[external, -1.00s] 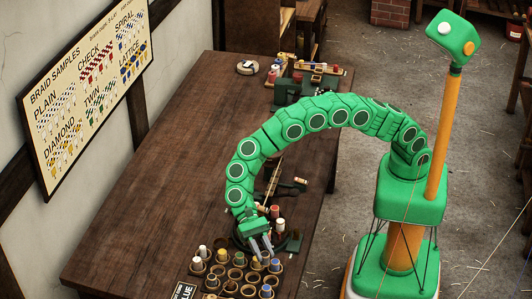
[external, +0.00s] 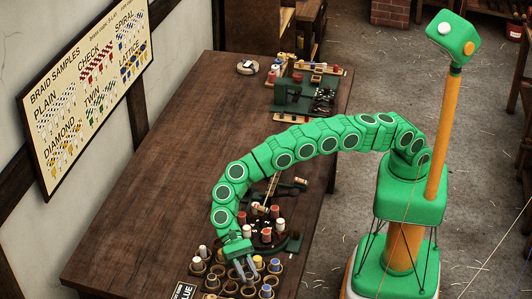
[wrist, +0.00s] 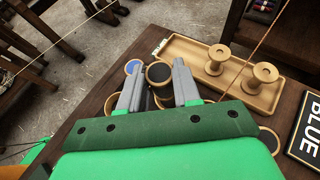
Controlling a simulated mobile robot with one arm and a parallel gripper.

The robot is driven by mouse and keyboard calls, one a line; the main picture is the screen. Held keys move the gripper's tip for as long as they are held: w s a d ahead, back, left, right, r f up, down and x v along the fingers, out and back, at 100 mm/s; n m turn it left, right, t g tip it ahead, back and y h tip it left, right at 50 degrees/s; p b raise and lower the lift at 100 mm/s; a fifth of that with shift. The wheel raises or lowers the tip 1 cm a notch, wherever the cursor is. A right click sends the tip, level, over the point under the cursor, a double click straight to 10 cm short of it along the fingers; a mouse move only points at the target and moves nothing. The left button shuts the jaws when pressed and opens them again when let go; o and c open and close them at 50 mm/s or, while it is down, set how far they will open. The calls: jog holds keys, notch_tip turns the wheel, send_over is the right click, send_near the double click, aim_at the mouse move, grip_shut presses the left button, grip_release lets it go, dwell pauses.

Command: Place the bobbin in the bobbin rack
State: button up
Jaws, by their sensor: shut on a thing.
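The bobbin rack (external: 222,272) is a cluster of round wood-rimmed cups at the table's near end. Some cups hold bobbins with white, blue or yellow tops; others look empty and dark. My gripper (external: 246,272) is over the rack, pointing down. In the wrist view my gripper (wrist: 158,88) has its two grey fingers around something dark, taken as the bobbin, which is mostly hidden between them. A wood-rimmed cup (wrist: 159,72) shows just beyond the fingertips, beside a blue-topped one (wrist: 133,67). I cannot tell whether the held bobbin touches a cup.
A wooden tray (wrist: 190,50) with two bare spools lies beside the rack, near a BLUE sign (wrist: 306,135). A round stand with red and white bobbins (external: 266,235) is just behind the rack. The table's left part (external: 150,190) is clear.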

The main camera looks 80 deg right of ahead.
jog(key=shift+f, duration=0.15)
jog(key=shift+w+a+f, duration=0.15)
jog(key=shift+a, duration=0.05)
notch_tip(320, 180, down, 3)
jog(key=shift+f, duration=0.15)
jog(key=o, duration=0.7)
jog(key=shift+o, duration=0.2)
